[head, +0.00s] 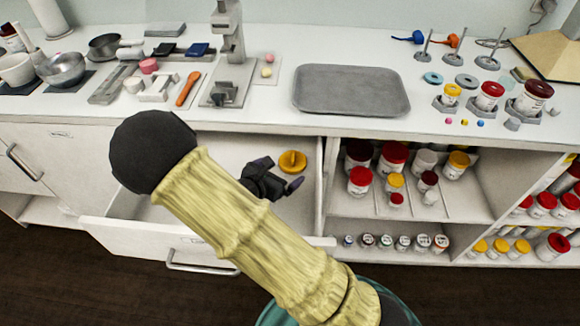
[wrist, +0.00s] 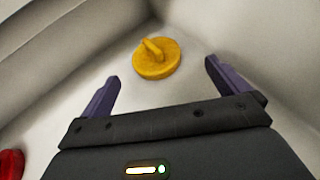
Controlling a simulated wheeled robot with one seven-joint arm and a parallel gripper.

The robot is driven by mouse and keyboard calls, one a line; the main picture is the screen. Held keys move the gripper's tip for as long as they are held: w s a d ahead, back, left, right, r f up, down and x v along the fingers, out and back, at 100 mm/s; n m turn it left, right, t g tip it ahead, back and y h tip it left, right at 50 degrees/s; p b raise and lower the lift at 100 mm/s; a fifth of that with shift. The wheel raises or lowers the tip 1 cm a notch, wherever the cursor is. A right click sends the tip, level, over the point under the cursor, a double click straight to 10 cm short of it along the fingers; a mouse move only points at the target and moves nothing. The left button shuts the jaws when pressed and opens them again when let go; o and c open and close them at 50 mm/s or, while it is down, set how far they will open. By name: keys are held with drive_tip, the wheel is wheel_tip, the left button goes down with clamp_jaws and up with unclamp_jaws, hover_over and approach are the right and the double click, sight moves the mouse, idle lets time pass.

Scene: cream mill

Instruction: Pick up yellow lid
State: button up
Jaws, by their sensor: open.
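The yellow lid (head: 292,161) is a round disc with a raised grip bar. It lies in the open drawer (head: 150,240), near the drawer's back right. The wrist view shows the lid (wrist: 157,58) on the pale drawer floor, ahead of my gripper and roughly between the lines of its two fingers. My gripper (head: 280,178) is over the drawer, just in front of the lid in the head view. In the wrist view my gripper (wrist: 160,82) has its dark purple fingers wide apart with nothing between them. The lid does not touch the fingers there.
Drawer walls stand close around the lid. A red thing (wrist: 10,163) shows at the wrist view's left edge. A grey tray (head: 350,90) lies on the counter above. Shelves with several jars (head: 393,158) are to the right.

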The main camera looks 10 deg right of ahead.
sight(291, 162)
drive_tip(key=shift+w+a+f+n+t, duration=0.2)
drive_tip(key=shift+n+t, duration=0.1)
drive_tip(key=shift+n, duration=0.2)
drive_tip(key=shift+x, duration=1.15)
drive_tip(key=shift+b+x, duration=0.45)
drive_tip(key=shift+x, duration=2.2)
drive_tip(key=shift+r, duration=0.2)
drive_tip(key=c, duration=1)
